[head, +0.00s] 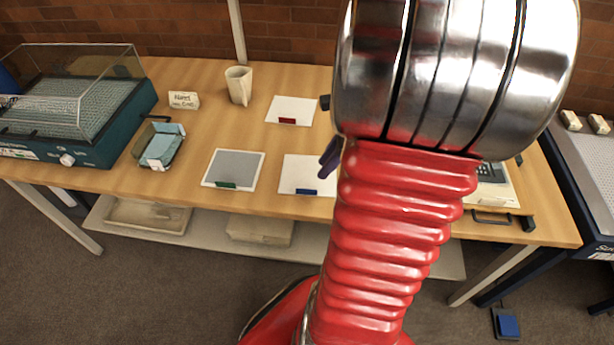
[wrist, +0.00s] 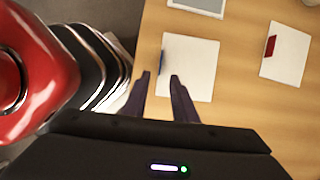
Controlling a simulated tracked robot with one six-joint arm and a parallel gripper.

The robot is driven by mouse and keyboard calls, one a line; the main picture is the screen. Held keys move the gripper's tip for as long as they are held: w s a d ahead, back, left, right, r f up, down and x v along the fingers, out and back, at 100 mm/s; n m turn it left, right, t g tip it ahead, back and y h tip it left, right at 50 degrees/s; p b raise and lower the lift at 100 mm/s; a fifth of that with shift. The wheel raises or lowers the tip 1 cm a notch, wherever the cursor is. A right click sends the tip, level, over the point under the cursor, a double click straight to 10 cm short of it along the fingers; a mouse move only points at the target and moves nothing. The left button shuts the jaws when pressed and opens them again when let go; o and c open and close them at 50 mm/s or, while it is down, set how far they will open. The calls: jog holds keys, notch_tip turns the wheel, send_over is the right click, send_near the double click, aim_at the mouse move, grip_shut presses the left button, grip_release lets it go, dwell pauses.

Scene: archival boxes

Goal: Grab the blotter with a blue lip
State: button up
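The blotter with a blue lip (head: 305,171) is a white square sheet lying flat near the table's front edge, with the blue tab on its front side. It also shows in the wrist view (wrist: 193,64), its blue lip at its left edge. My gripper (wrist: 157,85) is open and empty, its two dark fingers apart. In the wrist view the blue lip appears just beyond and between the fingertips. In the head view the dark fingers (head: 331,155) appear at the blotter's right side, partly hidden by my arm. The height of the fingertips above the table is unclear.
A white blotter with a red lip (head: 292,108) lies behind. A grey-topped one with a green lip (head: 234,166) lies to the left.

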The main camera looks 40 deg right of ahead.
send_over(307, 190)
jog(key=s+d, duration=0.2)
notch_tip(307, 190, down, 5)
jog(key=shift+a+f, duration=0.15)
jog(key=shift+x, duration=2.6)
jog(key=shift+c, duration=0.3)
grip_shut()
